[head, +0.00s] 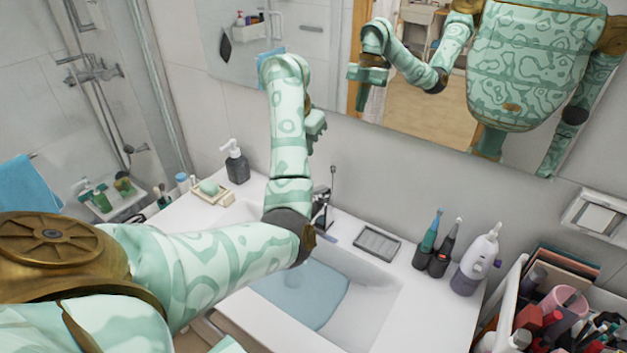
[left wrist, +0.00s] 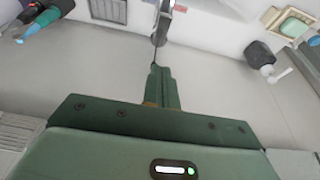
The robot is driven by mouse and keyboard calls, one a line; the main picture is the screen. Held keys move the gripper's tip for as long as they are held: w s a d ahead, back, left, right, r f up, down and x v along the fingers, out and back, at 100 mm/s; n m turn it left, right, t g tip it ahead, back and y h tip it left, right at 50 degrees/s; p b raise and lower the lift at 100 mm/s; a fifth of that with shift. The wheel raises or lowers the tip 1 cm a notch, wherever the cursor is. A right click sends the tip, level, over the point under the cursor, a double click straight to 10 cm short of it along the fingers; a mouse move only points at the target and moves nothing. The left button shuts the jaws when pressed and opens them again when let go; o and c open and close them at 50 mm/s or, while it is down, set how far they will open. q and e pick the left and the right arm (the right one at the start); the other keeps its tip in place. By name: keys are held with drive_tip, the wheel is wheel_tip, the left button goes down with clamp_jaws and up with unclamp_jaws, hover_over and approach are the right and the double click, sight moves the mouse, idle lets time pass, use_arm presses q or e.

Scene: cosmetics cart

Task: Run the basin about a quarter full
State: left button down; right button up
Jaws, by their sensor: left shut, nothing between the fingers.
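The white basin (head: 375,300) holds a pool of bluish water (head: 305,292); my left arm hides part of it. The faucet (head: 321,205) stands behind the basin, its base partly behind my arm. Whether water is running from it I cannot tell. My left gripper (head: 315,128) is raised near the wall, above the faucet. In the left wrist view its fingers (left wrist: 162,85) are shut and empty, pointing toward the faucet (left wrist: 163,22). Contact with the faucet is not visible. My right gripper is not in view.
A soap dispenser (head: 235,162) and soap dish (head: 212,190) stand left of the faucet. A ribbed grey tray (head: 377,243), toothbrushes (head: 430,240) and a white bottle (head: 476,260) stand right. A cosmetics cart (head: 505,290) is at far right. A mirror (head: 290,50) hangs behind.

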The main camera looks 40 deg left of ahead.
sight(316, 190)
use_arm(q)
drive_tip(key=b+x, duration=0.2)
drive_tip(key=x, duration=0.4)
drive_tip(key=shift+s+d+f, duration=0.1)
drive_tip(key=x, duration=0.3)
drive_tip(key=shift+s+f, duration=0.75)
drive_tip(key=shift+s, duration=0.05)
drive_tip(key=shift+s+f, duration=0.15)
drive_tip(key=shift+f, duration=0.4)
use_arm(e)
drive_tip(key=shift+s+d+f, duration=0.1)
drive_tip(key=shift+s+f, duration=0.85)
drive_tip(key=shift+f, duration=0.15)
